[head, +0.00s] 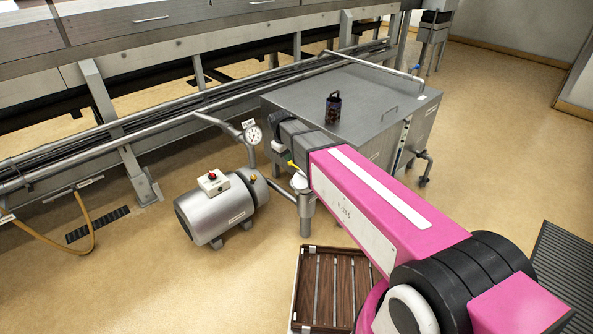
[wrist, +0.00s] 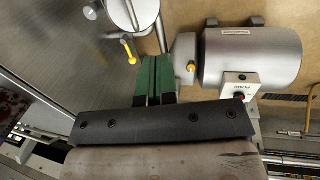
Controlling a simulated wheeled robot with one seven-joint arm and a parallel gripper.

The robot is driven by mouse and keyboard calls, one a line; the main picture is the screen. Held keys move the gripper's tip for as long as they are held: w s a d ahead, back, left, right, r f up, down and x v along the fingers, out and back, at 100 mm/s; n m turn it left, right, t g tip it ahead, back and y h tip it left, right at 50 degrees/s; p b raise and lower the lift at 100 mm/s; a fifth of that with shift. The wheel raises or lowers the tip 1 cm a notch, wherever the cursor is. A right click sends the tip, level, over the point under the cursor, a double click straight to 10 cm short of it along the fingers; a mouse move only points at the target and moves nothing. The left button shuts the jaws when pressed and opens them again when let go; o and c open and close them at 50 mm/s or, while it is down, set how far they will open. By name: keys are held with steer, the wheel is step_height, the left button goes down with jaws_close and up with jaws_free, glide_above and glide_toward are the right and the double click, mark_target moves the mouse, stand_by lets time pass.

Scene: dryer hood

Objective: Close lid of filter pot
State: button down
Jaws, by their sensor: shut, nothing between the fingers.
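The filter pot appears to be the small upright metal pot (head: 305,205) on the pipework, partly hidden behind my arm in the head view. A pale round top shows there, beside a yellow handle (head: 293,165). In the wrist view a round grey rim or lid (wrist: 122,14) is cut off by the top edge, with the yellow handle (wrist: 130,52) just below it. I cannot tell how far the lid stands open. My gripper's green fingers (wrist: 153,60) are together and empty, just below and right of the yellow handle. The fingers are not clear in the head view.
A steel motor or pump (head: 220,208) with a switch box stands left of the pot. A pressure gauge (head: 254,135) rises on the pipe. A slatted wooden crate (head: 325,290) lies in front.

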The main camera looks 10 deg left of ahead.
glide_toward(302, 178)
steer(key=s+a+f, duration=0.2)
steer(key=s+a, duration=0.1)
steer(key=s, duration=0.1)
steer(key=shift+w+d+f, duration=0.5)
steer(key=shift+w+d, duration=0.2)
steer(key=shift+w, duration=0.2)
steer(key=shift+w+d+f, duration=0.3)
steer(key=shift+w+d, duration=0.2)
steer(key=shift+w+d, duration=0.1)
steer(key=shift+w, duration=0.05)
steer(key=shift+w+d+f+g+y, duration=0.15)
steer(key=shift+w+d+g+y, duration=0.25)
steer(key=shift+w+d+g, duration=0.15)
steer(key=shift+w+d+f+g+y, duration=0.15)
steer(key=shift+w+d+g+y, duration=0.3)
steer(key=shift+w, duration=0.25)
steer(key=shift+w+d+f+g+y, duration=0.45)
steer(key=shift+w+d+g+y, duration=0.25)
steer(key=shift+w, duration=0.1)
steer(key=shift+w+d+f, duration=0.2)
steer(key=shift+w+d, duration=0.05)
steer(key=shift+w+d+f, duration=0.25)
steer(key=shift+d+f, duration=0.05)
